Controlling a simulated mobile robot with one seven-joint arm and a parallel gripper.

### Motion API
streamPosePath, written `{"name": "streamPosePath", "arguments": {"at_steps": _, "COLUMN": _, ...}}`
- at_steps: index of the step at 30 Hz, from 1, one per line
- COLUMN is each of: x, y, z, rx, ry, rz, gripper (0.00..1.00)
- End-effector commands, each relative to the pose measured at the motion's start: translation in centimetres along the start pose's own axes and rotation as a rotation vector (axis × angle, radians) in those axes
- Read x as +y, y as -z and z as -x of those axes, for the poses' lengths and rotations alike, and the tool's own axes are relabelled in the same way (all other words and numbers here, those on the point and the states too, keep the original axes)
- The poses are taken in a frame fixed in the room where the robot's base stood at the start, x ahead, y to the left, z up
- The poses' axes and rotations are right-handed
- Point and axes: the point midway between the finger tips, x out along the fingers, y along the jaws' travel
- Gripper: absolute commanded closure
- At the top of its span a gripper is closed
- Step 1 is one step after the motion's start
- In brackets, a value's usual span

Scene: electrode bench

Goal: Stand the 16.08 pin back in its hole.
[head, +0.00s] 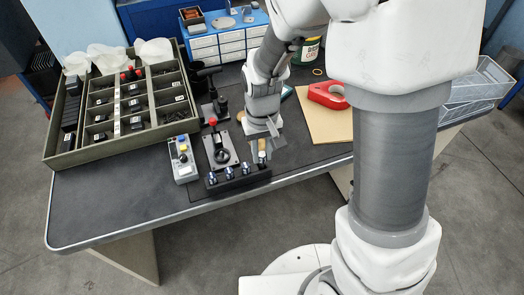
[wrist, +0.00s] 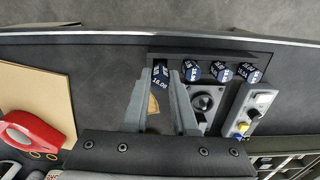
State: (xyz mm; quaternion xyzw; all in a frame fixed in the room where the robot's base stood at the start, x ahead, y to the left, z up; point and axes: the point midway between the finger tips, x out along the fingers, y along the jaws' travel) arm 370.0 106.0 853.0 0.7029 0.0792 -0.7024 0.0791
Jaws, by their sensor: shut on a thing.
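The 16.08 pin (wrist: 160,76) has a dark head with white figures and sits at the fingertips of my gripper (wrist: 163,88) in the wrist view. My gripper is shut on it, and a tan patch shows between the fingers. In the head view my gripper (head: 262,153) points down at the right end of the black pin block (head: 236,184). The block also shows in the wrist view (wrist: 207,58). Its other pins (wrist: 220,71) stand in a row beside the held pin. The hole under the held pin is hidden, and I cannot tell whether the pin's foot is inside it.
A lever fixture (head: 220,150) with a red knob stands behind the block, and a grey button box (head: 183,160) stands left of it. A partitioned tray (head: 60,135) fills the left of the bench. A red part (head: 326,95) lies on a tan board (head: 318,125) at right.

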Motion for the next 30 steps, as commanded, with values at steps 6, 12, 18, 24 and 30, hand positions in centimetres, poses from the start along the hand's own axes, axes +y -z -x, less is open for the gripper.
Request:
{"name": "streamPosePath", "arguments": {"at_steps": 6, "x": 0.0, "y": 0.0, "z": -0.6, "rx": 0.0, "ry": 0.0, "rz": 0.0, "gripper": 1.0}}
{"name": "streamPosePath", "arguments": {"at_steps": 12, "x": 0.0, "y": 0.0, "z": -1.0, "rx": 0.0, "ry": 0.0, "rz": 0.0, "gripper": 1.0}}
{"name": "streamPosePath", "arguments": {"at_steps": 18, "x": 0.0, "y": 0.0, "z": -1.5, "rx": -0.001, "ry": 0.0, "rz": 0.0, "gripper": 1.0}}
{"name": "streamPosePath", "arguments": {"at_steps": 24, "x": 0.0, "y": 0.0, "z": -1.9, "rx": -0.001, "ry": 0.0, "rz": 0.0, "gripper": 1.0}}
{"name": "streamPosePath", "arguments": {"at_steps": 30, "x": 0.0, "y": 0.0, "z": -2.4, "rx": -0.001, "ry": 0.0, "rz": 0.0, "gripper": 1.0}}
